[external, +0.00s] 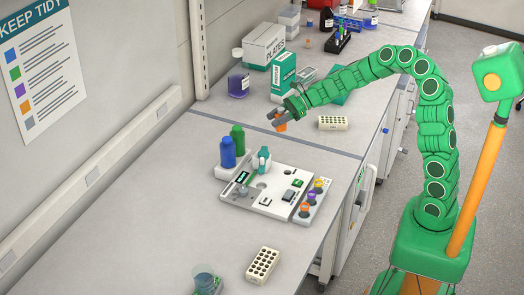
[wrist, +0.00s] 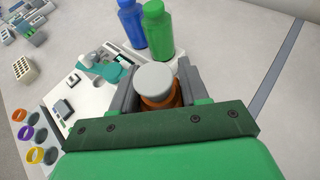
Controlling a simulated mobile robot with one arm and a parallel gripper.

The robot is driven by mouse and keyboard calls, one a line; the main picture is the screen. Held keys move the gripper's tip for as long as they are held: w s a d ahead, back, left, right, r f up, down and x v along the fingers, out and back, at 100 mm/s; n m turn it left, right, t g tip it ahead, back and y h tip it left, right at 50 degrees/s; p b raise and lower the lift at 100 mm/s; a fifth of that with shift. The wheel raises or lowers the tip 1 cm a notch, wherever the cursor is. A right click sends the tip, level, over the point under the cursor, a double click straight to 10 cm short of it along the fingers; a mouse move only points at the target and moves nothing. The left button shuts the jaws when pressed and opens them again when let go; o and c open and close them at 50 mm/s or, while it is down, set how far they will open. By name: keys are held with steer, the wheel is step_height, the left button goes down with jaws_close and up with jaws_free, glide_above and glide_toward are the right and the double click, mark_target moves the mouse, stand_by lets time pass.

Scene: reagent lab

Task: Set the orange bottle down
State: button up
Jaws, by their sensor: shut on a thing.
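My gripper (external: 277,119) is shut on the orange bottle (external: 281,126), held in the air above the bench, near the seam between two bench sections. In the wrist view the orange bottle (wrist: 160,97) has a grey-white cap and sits upright-looking between the two grey fingers of my gripper (wrist: 157,88). The bottle's lower part is hidden by my gripper's green body.
A tube rack (external: 333,123) and a green-white box (external: 283,73) stand nearby. Bare bench (external: 170,225) lies at the front left.

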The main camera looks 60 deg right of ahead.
steer(key=shift+w+d+f, duration=0.1)
steer(key=shift+w+f, duration=1.2)
steer(key=shift+w, duration=0.2)
steer(key=shift+w+d+f, duration=0.1)
steer(key=shift+w+f, duration=1.15)
steer(key=shift+w, duration=0.3)
steer(key=shift+w+d+f, duration=0.1)
steer(key=shift+w+f, duration=1.2)
steer(key=shift+w, duration=0.2)
steer(key=shift+w+f, duration=0.1)
steer(key=shift+f, duration=1.55)
steer(key=shift+f, duration=0.1)
steer(key=o, duration=1.1)
steer(key=shift+o, duration=0.2)
steer(key=v, duration=1.2)
